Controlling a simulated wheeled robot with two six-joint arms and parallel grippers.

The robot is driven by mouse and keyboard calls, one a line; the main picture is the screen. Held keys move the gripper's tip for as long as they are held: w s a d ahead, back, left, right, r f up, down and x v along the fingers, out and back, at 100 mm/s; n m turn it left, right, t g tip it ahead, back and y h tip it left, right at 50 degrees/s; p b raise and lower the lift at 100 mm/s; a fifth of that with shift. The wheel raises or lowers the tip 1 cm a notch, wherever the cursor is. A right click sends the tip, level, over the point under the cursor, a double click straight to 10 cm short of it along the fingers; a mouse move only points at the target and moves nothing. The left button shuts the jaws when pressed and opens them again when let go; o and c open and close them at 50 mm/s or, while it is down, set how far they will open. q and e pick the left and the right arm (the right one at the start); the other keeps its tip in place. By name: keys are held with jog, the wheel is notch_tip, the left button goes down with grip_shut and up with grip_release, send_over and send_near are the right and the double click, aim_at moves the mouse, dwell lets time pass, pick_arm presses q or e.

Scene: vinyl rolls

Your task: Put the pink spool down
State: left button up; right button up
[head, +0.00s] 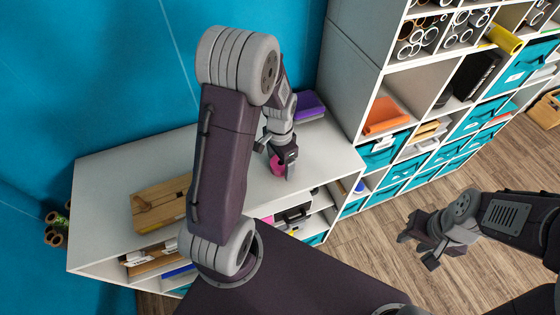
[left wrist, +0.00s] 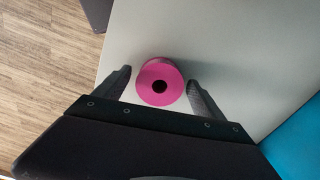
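The pink spool (head: 276,166) is on the white top of the low shelf unit (head: 325,158), near its right end. In the left wrist view the spool (left wrist: 150,92) shows its round end with a dark centre hole. My left gripper (head: 285,172) is low over the shelf top at the spool. In the left wrist view its fingers (left wrist: 160,77) stand on either side of the spool, with a narrow gap visible on the left and a very thin one on the right. My right gripper (head: 415,252) is open and empty over the wooden floor.
A wooden box (head: 160,203) lies on the shelf top at the left, and a purple item (head: 309,106) lies behind my left gripper. A tall cubby shelf (head: 400,75) with teal bins and rolls stands at the right. Shelf top around the spool is clear.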

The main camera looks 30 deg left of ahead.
pick_arm(q)
notch_tip(320, 180, up, 12)
jog(key=s+d+f+n+t, duration=0.1)
jog(key=s+d+f+n, duration=0.4)
jog(key=s, duration=0.3)
jog(key=shift+s+n+p, duration=0.2)
jog(key=shift+n+p, duration=0.25)
jog(key=shift+n, duration=0.15)
jog(key=shift+w+f, duration=0.15)
